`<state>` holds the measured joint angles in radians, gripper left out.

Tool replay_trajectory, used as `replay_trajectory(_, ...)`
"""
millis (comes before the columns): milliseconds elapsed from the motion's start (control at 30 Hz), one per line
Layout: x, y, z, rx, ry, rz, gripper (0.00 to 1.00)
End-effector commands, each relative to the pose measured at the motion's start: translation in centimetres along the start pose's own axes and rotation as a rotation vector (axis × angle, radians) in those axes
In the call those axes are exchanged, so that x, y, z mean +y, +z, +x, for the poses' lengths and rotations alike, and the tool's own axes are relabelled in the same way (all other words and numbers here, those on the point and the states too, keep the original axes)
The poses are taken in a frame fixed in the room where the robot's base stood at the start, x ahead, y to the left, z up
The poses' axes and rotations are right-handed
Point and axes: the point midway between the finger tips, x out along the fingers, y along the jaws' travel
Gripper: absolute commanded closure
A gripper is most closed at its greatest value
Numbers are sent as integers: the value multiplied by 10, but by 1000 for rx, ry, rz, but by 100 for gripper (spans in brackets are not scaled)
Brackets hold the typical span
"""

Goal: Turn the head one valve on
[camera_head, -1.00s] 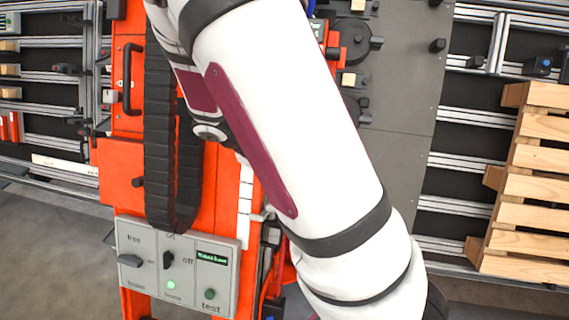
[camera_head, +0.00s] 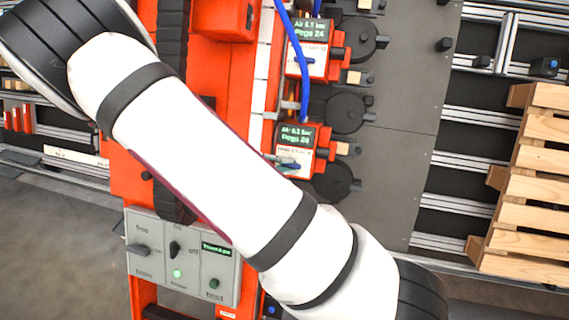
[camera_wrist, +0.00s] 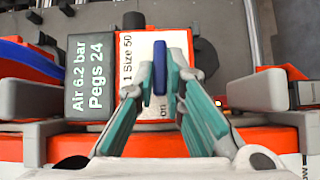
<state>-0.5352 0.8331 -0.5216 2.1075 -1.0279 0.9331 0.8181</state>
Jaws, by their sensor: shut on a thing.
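The head one valve shows in the wrist view as a narrow blue lever (camera_wrist: 159,68) on a white label plate (camera_wrist: 140,50) reading "1 Size 50", with "on" partly hidden below. The lever stands along the picture's vertical. My gripper (camera_wrist: 160,85), with teal fingers, is shut on the lever, one finger at each side. Left of it a dark display (camera_wrist: 90,75) reads "Air 6.2 bar, Pegs 24". In the head view my gripper (camera_head: 288,163) is small, at the lower orange head (camera_head: 322,150); the lever cannot be made out there.
A second orange head (camera_head: 338,50) with a display sits above, with a blue hose (camera_head: 292,50) hanging beside it. A grey control panel (camera_head: 147,250) with switches and a green light is at lower left. A wooden pallet (camera_head: 535,185) leans at the right.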

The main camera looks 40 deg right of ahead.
Motion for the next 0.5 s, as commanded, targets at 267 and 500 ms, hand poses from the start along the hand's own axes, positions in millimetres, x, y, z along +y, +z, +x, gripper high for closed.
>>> replay_trajectory(267, -1, 0, 0, 0, 31, -41, 100)
replay_trajectory(500, -2, 0, 0, 0, 33, -44, 100)
